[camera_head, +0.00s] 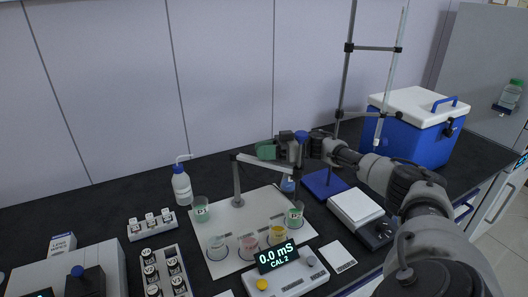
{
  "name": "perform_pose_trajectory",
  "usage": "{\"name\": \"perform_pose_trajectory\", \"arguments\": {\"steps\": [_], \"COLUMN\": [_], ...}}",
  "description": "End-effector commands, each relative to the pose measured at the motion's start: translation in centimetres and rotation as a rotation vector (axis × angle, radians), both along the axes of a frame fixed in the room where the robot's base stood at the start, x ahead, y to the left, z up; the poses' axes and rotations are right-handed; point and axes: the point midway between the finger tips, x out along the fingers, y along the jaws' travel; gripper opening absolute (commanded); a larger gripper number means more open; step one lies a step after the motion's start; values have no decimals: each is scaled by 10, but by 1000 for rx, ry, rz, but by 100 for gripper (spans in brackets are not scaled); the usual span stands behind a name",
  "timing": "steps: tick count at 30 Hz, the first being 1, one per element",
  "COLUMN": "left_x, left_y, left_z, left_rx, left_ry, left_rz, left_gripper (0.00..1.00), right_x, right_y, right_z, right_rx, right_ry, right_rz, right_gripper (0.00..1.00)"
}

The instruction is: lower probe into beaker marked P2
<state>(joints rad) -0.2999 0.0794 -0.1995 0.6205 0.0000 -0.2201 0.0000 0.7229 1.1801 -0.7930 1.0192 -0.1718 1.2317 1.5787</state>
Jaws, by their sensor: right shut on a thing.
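My right gripper (287,150) comes in from the right and is shut on the probe (299,158), a slim upright stick with a blue cap. The probe's lower end hangs above the right side of the white tray (224,266), near a beaker with blue liquid (287,186). Other beakers stand on the tray: a greenish one (200,214) at left, a pale one (216,249), a pink one (249,246), a yellow one (278,233) and a green one (295,217). Their marks are too small to read surely, so I cannot tell which is P2. My left gripper is not in view.
A grey jointed holder (237,182) rises from the tray behind the beakers. A meter (285,271) reading 0.0 mS, CAL 2 is in front. A blue-based stand (324,184) and a balance (357,206) are at right. A wash bottle (182,186) stands at left.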

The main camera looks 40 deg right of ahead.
Motion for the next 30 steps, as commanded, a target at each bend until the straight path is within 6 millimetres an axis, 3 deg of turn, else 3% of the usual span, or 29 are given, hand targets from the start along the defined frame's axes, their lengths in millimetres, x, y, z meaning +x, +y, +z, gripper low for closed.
{"name": "perform_pose_trajectory", "arguments": {"steps": [7,8,12,22,30], "left_x": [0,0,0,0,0], "left_y": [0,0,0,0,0], "left_z": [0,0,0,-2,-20], "left_rx": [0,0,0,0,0], "left_ry": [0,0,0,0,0], "left_rz": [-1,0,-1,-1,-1], "left_gripper": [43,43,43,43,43], "right_x": [1,1,0,-2,-27], "right_y": [0,0,1,-3,-41], "right_z": [1,1,1,-1,-4], "right_rx": [3,3,2,0,-1], "right_ry": [-2,-3,-2,-1,-2], "right_rz": [-1,-1,-1,-1,-5], "right_gripper": [0,31,51,51,51]}}
